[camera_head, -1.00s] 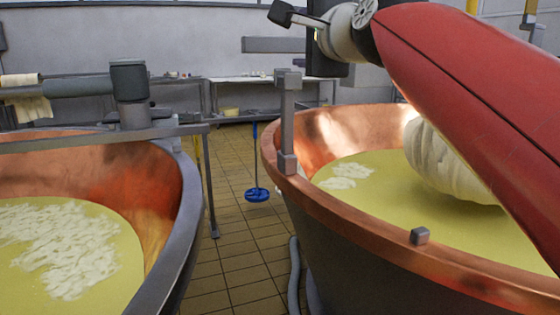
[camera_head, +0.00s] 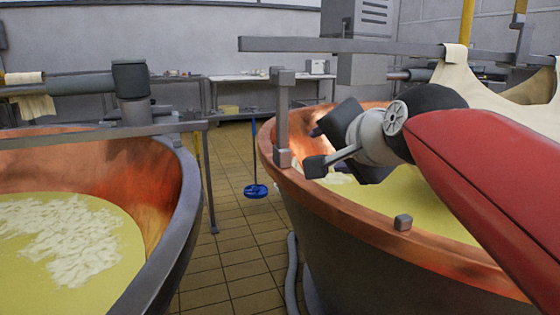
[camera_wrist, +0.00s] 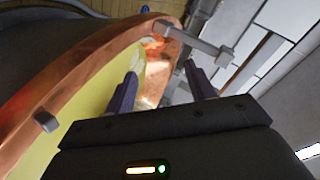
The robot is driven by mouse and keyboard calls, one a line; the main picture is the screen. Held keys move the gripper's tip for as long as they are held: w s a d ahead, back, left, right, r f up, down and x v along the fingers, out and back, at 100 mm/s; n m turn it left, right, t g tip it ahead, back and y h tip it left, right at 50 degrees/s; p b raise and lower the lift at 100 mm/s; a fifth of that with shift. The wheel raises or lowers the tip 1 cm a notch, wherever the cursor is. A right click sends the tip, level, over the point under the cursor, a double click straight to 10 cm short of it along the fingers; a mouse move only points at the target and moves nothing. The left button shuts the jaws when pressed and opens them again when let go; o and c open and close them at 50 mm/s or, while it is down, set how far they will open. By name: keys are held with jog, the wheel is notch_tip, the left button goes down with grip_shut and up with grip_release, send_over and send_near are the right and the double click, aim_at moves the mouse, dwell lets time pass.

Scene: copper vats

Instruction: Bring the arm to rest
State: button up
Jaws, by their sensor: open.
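My gripper (camera_wrist: 162,78) is open and empty, its two dark fingers apart in the wrist view. In the head view my grey wrist (camera_head: 376,137) and dark hand hang low over the near-left part of the right copper vat (camera_head: 345,215), close above its rim. My red arm link covers much of that vat's right side. Whether any part of the hand touches the rim or the yellow liquid (camera_head: 408,195) I cannot tell.
A grey post (camera_head: 282,125) stands on the vat's left rim, and a grey bar (camera_head: 330,46) crosses above. Pale cloth (camera_head: 485,85) hangs at upper right. A second vat (camera_head: 165,215) stands left. Tiled floor (camera_head: 235,240) with a blue-headed tool (camera_head: 255,191) lies between.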

jog(key=s+d+f+n+g+h, duration=0.1)
jog(key=s+d+f+n+g, duration=0.1)
jog(key=s+f, duration=0.4)
jog(key=s+d+f+n+g+h, duration=0.1)
jog(key=s+f, duration=0.5)
jog(key=f, duration=0.6)
jog(key=s+d+f+n+g+h, duration=0.1)
jog(key=s+d+f+n+g, duration=0.3)
jog(key=f, duration=0.6)
jog(key=shift+s+n+h, duration=0.3)
jog(key=shift+s+n, duration=0.5)
jog(key=shift+s, duration=0.25)
jog(key=shift+c, duration=0.2)
